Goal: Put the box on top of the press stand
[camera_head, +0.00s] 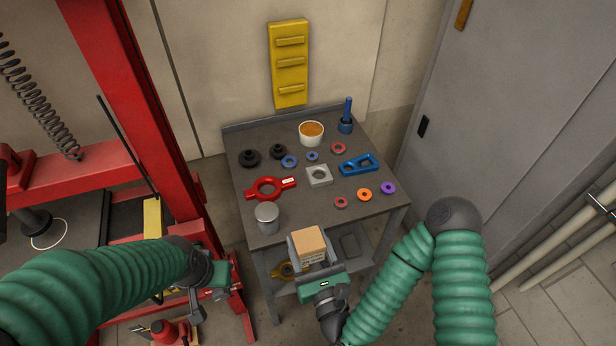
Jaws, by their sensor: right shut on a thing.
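A small light-brown box (308,242) is held in my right gripper (309,252), in front of the grey table's near edge. The gripper's grey fingers sit on either side of the box, and its green body is below it. The red press (135,100) stands at the left, with a tall post and crossbeams. A dark flat surface (70,238) shows between its red beams; I cannot tell if this is the press stand. My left gripper (208,290) is at the lower left, beside the press, with its fingers pointing down; whether it is open is unclear.
The grey table (330,218) holds a red ring-shaped part (268,188), a metal cylinder (266,217), a white cup (311,133), a blue bracket (357,165) and several small rings. A grey cabinet (500,130) stands right. A yellow block (152,218) is on the press.

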